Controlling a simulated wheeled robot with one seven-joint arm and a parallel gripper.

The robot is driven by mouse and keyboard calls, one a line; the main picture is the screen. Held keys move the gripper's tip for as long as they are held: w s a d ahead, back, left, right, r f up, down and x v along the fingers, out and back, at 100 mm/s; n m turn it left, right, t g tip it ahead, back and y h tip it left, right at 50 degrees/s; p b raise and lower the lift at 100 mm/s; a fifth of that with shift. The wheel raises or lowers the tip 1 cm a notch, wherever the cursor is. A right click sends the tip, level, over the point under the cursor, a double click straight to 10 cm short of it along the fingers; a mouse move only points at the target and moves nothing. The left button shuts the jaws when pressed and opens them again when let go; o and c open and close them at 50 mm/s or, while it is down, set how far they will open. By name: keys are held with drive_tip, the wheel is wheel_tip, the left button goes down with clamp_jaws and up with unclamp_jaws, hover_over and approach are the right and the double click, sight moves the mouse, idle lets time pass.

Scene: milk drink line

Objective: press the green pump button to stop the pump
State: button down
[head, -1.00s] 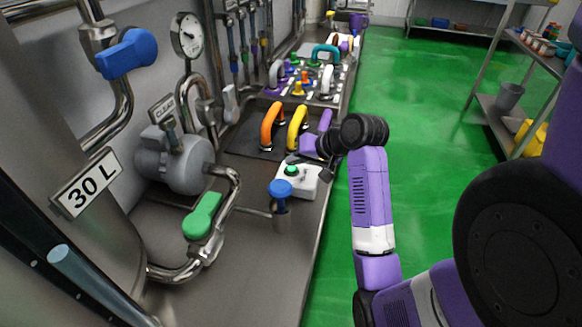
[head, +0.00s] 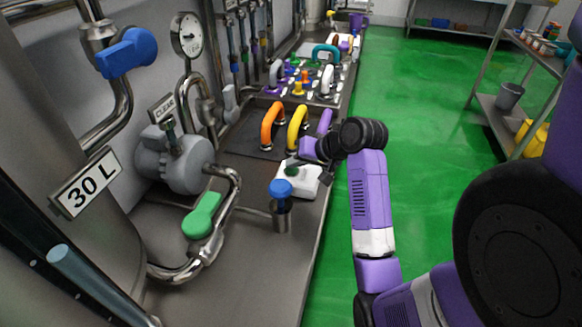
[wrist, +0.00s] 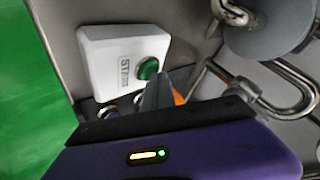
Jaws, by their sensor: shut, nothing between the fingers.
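The green pump button (head: 292,171) sits on a white box (head: 309,186) on the steel bench. In the wrist view the round green button (wrist: 148,68) stands out from the white box (wrist: 108,60), which carries lettering starting "ST". My gripper (head: 291,163) is shut and empty, with its tips right over the button in the head view. In the wrist view the grey fingertips (wrist: 163,80) overlap the button's lower right edge. They look very close to it or touching; I cannot tell whether the button is pushed in.
A blue-topped valve (head: 280,188) stands just in front of the box. A green lever (head: 202,216) and grey pump (head: 172,160) lie to the left. Orange (head: 273,124) and yellow handles (head: 297,127) rise behind. Green floor (head: 420,150) lies right.

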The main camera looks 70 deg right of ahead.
sight(295, 171)
drive_tip(key=shift+r+p, duration=0.95)
drive_tip(key=shift+p, duration=0.25)
wheel_tip(295, 171, up, 6)
drive_tip(key=p, duration=0.7)
